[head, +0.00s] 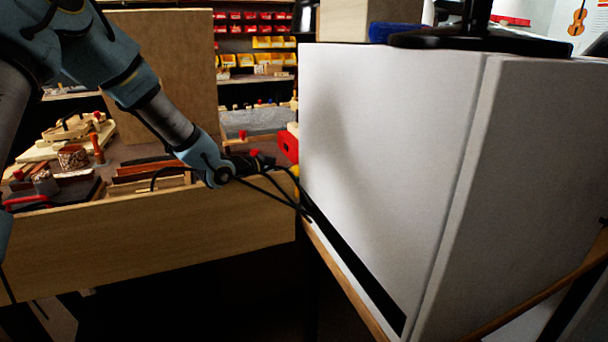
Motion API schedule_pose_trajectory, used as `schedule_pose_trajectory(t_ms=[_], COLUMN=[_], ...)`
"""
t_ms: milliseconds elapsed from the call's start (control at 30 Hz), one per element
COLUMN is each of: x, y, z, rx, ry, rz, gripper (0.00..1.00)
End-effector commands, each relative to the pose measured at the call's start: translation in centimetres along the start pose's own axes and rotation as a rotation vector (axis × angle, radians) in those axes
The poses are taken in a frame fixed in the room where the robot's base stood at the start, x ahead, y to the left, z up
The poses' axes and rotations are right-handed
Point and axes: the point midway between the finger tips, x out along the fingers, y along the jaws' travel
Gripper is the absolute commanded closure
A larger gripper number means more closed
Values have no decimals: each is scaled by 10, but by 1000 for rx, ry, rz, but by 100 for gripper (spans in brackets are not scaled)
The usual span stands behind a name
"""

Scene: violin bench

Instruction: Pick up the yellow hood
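A small patch of yellow (296,173) shows at the left edge of the large white box, just below a red block. It may be part of the yellow hood; the rest is hidden behind the white box, and I cannot tell its shape. My arm reaches in from the upper left over the wooden bench. My dark gripper (262,161) is at its end, close to the left of the yellow patch. Its fingers are too small and dark to make out, so I cannot tell whether they are open or touch anything.
The large white box (390,150) fills the right and blocks the view. The wooden bench (150,240) holds violin parts and tools (75,157) at left. A red block (288,147) is near the gripper. A brown panel (165,60) stands behind, beside shelves of bins (268,42).

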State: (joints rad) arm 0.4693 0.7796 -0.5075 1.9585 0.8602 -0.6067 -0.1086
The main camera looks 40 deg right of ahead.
Motion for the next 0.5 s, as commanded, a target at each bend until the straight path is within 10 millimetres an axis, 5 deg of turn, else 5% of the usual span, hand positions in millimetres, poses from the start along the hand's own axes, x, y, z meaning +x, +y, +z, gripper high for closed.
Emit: schedule_pose_trajectory(t_ms=[167, 433, 500], x=[20, 22, 22], y=[0, 0, 0], z=[0, 0, 0], rx=[-1, 0, 0], ry=[-1, -1, -1], rz=[0, -1, -1], gripper=[0, 0, 8])
